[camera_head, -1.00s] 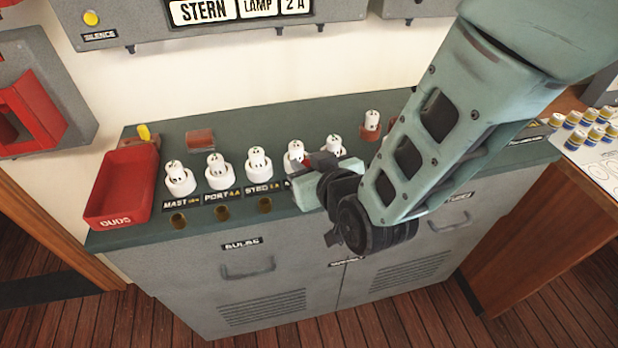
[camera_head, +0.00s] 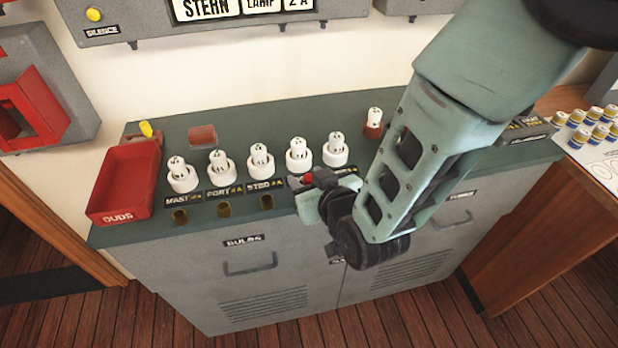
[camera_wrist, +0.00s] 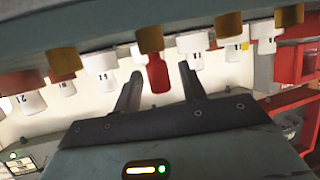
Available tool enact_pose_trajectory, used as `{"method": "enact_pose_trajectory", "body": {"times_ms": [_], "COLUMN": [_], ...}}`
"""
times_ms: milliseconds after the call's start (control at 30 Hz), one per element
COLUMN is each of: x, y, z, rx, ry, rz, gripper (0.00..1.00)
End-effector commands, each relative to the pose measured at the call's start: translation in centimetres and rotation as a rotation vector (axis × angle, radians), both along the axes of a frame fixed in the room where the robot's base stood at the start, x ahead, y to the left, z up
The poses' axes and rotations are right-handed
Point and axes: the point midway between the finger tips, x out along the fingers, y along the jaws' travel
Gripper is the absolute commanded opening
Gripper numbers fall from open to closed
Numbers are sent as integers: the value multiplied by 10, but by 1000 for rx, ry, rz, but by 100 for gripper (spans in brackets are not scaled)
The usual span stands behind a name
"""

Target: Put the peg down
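The red peg (camera_wrist: 158,75) shows between my gripper's fingers in the wrist view, which looks tilted and upside down. It lines up with a brass cup (camera_wrist: 150,38) at the bench front and appears to stand in it. My gripper (camera_wrist: 160,78) is open, with a visible gap between each finger and the peg. In the head view, my gripper (camera_head: 318,190) is at the bench's front edge, before the fourth lamp holder. A small red piece of the peg (camera_head: 307,178) shows there; the rest is hidden.
White bulbs in holders (camera_head: 182,178) stand in a row on the green bench (camera_head: 250,130). Brass cups (camera_head: 180,216) line the front. A red DUDS tray (camera_head: 125,185) is at left. A red-based bulb (camera_head: 374,122) stands behind, near my arm. The bench's back middle is clear.

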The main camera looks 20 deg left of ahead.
Motion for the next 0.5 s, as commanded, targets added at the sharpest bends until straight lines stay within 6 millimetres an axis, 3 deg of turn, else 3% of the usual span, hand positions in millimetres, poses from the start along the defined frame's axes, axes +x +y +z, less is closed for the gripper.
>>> {"method": "enact_pose_trajectory", "body": {"times_ms": [400,500], "x": [0,-13], "y": [0,-12], "z": [11,13], "rx": [0,0], "ry": [0,1], "rz": [0,2], "gripper": [41,41]}}
